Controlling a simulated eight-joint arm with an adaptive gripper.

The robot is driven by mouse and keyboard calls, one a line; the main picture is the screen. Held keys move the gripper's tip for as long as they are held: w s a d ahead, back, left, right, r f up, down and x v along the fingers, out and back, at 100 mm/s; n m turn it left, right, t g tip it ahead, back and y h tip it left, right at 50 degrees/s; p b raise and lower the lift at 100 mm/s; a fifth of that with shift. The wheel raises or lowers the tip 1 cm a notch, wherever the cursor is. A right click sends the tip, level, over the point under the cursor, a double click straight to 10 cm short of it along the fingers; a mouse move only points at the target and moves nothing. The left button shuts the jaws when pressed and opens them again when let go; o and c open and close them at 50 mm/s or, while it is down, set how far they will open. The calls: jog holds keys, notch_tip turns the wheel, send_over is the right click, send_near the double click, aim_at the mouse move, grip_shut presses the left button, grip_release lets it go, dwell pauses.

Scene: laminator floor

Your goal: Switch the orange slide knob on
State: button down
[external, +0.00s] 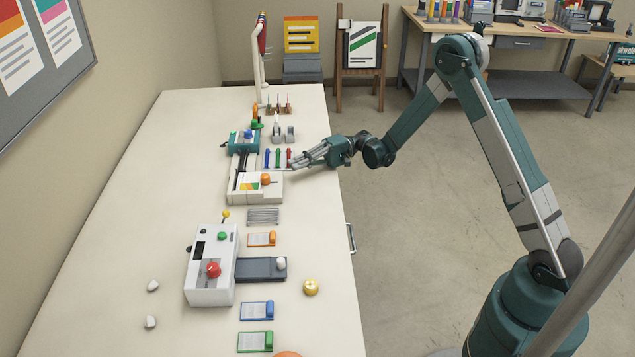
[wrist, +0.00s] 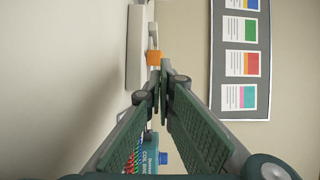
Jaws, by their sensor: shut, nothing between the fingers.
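The orange slide knob (external: 265,179) sits on top of a white box (external: 246,192) with a coloured scale, on the table. In the wrist view, the orange knob (wrist: 153,57) shows just beyond the fingertips, beside the white box edge (wrist: 137,45). My gripper (external: 292,165) is shut and empty, reaching in from the right, just behind and to the right of the knob. The closed fingers (wrist: 164,68) point towards the knob in the wrist view. I cannot tell whether they touch it. The knob's slot is too small to read.
Red, green and blue sticks (external: 277,158) lie by the fingers. A teal device with a blue knob (external: 244,141) stands behind the box. A wire rack (external: 263,216) and a white machine with a red button (external: 211,265) stand nearer the camera. The table's left side is mostly clear.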

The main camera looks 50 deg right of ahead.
jog(key=shift+p+v, duration=0.4)
jog(key=shift+v, duration=2.25)
jog(key=shift+a+r, duration=0.15)
jog(key=shift+a+r, duration=0.3)
jog(key=shift+r, duration=0.15)
jog(key=s+a+r+h, duration=0.4)
jog(key=s+r, duration=0.2)
jog(key=s, duration=0.1)
jog(key=s+a+r+h, duration=0.3)
jog(key=s+r+h, duration=0.1)
jog(key=s+r, duration=0.35)
jog(key=s+d+n+h, duration=0.1)
jog(key=s+d+h, duration=0.1)
jog(key=s, duration=0.8)
jog(key=s+d+n+t+h, duration=0.1)
jog(key=s+d+h, duration=0.2)
jog(key=s, duration=0.7)
jog(key=s+d+n+h, duration=0.1)
jog(key=s+d+h, duration=0.2)
jog(key=s, duration=0.8)
jog(key=shift+r+n+t+h, duration=0.25)
jog(key=shift+n+t+h, duration=0.05)
jog(key=shift+h, duration=0.2)
